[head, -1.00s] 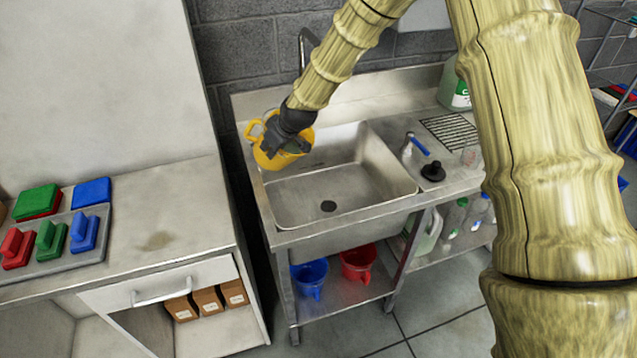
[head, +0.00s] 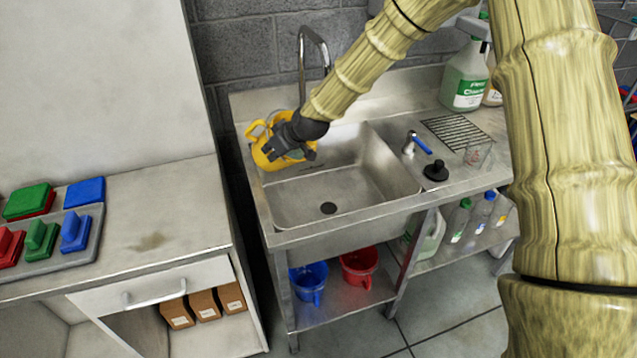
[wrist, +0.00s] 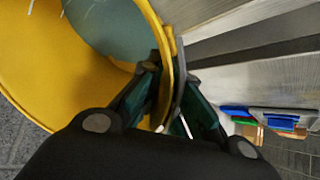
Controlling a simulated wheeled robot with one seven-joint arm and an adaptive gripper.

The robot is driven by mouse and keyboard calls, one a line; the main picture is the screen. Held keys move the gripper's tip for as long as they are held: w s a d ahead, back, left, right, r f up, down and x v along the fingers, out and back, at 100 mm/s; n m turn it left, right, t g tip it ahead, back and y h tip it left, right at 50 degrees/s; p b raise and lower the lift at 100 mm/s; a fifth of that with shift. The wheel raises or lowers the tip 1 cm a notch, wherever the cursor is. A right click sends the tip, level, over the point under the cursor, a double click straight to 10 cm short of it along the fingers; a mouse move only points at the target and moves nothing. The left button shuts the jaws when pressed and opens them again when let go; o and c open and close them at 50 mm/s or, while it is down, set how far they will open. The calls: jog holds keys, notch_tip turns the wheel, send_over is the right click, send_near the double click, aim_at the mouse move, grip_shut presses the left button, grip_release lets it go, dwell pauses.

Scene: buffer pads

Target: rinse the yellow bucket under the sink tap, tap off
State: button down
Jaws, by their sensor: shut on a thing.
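The yellow bucket (head: 262,152) is at the left back corner of the sink, over the basin's left rim in the head view. My gripper (head: 297,148) is shut on the bucket's wall on its near right side. In the wrist view the fingers (wrist: 168,100) pinch the bucket's rim, and the yellow bucket (wrist: 60,85) fills the upper left, with a grey-green surface inside it. The steel sink basin (head: 335,195) looks empty, with a dark drain. The tap spout (head: 302,60) rises behind the bucket. The blue tap lever (head: 420,143) is right of the basin. I cannot see water running.
A black plug (head: 436,171), a drying rack (head: 458,130) and a clear glass (head: 478,153) are right of the basin. A green-labelled jug (head: 464,78) stands behind. Blue (head: 309,280) and red (head: 359,265) buckets sit on the lower shelf. A counter with coloured pads (head: 50,232) is at left.

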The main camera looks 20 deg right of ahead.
jog(key=shift+d+f+b, duration=0.15)
jog(key=shift+b, duration=0.2)
jog(key=shift+s+d+f+t+y+b, duration=0.15)
jog(key=shift+t+y+b, duration=0.6)
jog(key=shift+b, duration=1.4)
jog(key=shift+s+d+f+m+t+y+b, duration=0.1)
jog(key=shift+s+d+t+y+b, duration=0.3)
jog(key=shift+b, duration=1.4)
jog(key=shift+s+f+m+t+y+b, duration=0.2)
jog(key=shift+t+b, duration=0.35)
jog(key=shift+b, duration=1.2)
jog(key=shift+s+d+f+t+y+b, duration=0.15)
jog(key=shift+t+y+b, duration=0.3)
jog(key=shift+b, duration=1.35)
